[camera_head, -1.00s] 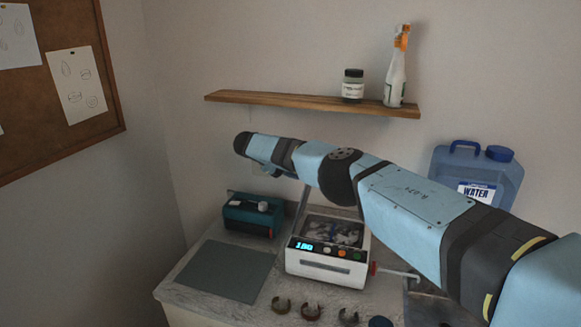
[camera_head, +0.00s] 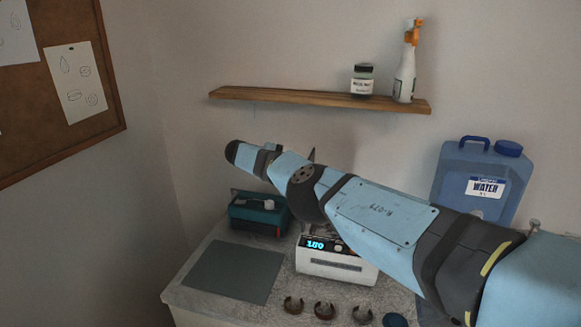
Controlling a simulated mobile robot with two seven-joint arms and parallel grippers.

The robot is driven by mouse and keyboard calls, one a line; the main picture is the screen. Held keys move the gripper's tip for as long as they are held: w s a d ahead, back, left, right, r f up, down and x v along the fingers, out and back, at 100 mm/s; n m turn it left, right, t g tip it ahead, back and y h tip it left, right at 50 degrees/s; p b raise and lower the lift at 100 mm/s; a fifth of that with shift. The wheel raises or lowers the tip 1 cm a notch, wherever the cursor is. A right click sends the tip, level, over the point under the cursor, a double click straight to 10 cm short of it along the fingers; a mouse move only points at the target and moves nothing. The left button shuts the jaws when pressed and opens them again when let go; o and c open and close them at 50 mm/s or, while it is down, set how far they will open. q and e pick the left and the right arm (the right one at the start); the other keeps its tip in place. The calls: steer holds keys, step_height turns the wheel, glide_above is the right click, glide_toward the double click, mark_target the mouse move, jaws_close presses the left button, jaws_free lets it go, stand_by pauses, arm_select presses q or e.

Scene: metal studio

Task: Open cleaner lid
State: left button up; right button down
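The cleaner (camera_head: 336,264) is a white box with a lit blue display and buttons on its front. It stands on the grey worktop, and my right arm crosses in front of its top, so its lid and opening are mostly hidden. A small grey pointed piece shows just above the arm; I cannot tell whether it is part of the lid. My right arm comes in from the right and reaches to the upper left over the cleaner. My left gripper is not in view.
A teal and black device (camera_head: 259,212) stands left of the cleaner. A grey mat (camera_head: 233,271) lies at the front left. Several small rings (camera_head: 325,310) lie in front. A blue water jug (camera_head: 478,182) stands at right. A wooden shelf (camera_head: 318,99) holds a jar and spray bottle.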

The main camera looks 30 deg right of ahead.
steer(key=shift+d, duration=0.1)
stand_by(0.3)
steer(key=c, duration=0.8)
jaws_free()
